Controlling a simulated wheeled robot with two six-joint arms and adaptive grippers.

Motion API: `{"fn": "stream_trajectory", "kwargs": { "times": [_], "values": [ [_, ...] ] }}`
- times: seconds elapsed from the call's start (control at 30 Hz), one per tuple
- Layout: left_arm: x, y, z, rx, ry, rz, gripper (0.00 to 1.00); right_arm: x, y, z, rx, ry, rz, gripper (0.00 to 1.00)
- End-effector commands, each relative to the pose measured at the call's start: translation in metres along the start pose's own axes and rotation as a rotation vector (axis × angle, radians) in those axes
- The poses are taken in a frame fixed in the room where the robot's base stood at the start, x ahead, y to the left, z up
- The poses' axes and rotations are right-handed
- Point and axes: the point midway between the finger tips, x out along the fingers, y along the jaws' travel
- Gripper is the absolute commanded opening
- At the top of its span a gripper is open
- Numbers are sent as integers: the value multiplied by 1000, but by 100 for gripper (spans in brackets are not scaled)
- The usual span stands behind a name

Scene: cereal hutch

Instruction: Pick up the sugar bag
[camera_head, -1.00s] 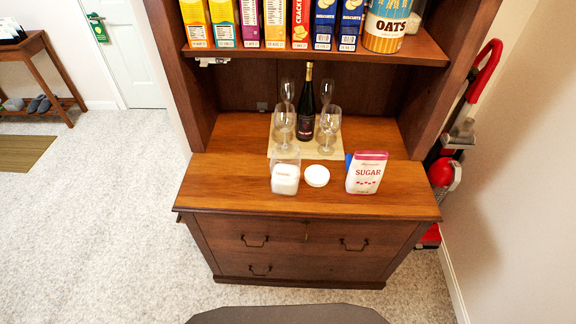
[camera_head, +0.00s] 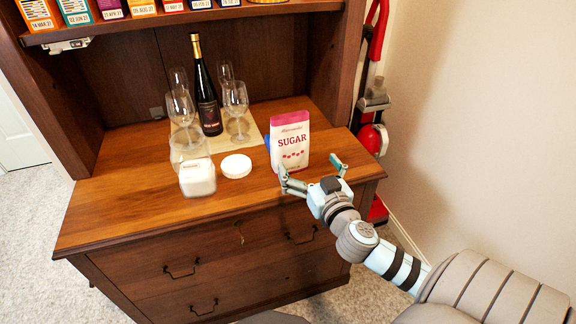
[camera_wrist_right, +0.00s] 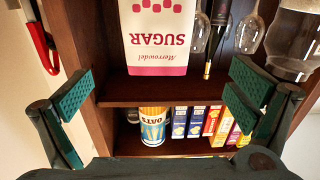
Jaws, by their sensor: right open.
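The sugar bag (camera_head: 291,143), white with a pink top band and pink dots, stands upright on the hutch counter at the right. My right gripper (camera_head: 312,178) is open just in front of the bag, with its fingers spread to either side. In the right wrist view the bag (camera_wrist_right: 158,40) shows upside down between and beyond the open fingers of the right gripper (camera_wrist_right: 158,92). I cannot tell whether the fingers touch it. My left gripper is not in view.
A glass jar with white contents (camera_head: 197,178) and a round white lid (camera_head: 236,166) stand left of the bag. A dark bottle (camera_head: 206,95) and wine glasses (camera_head: 236,98) stand behind. Cereal boxes (camera_head: 76,11) line the shelf above. A red vacuum (camera_head: 373,125) stands right of the hutch.

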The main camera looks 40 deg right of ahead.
Motion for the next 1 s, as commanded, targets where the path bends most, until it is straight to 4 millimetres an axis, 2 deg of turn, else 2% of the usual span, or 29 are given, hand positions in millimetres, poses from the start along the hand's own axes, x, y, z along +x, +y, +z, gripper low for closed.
{"fn": "stream_trajectory", "kwargs": {
  "times": [0.2,0.43,0.6,0.7,0.87,1.0],
  "values": [
    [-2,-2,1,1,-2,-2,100,57,0,-6,7,2,3,100],
    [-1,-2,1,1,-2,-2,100,91,2,-7,5,0,1,100],
    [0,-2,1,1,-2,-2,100,124,4,-9,6,-1,2,100],
    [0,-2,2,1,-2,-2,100,133,4,-10,5,-1,-1,100],
    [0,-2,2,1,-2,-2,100,133,4,-9,3,-2,-1,100],
    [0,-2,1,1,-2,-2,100,133,4,-9,3,-2,-1,81]
  ]
}}
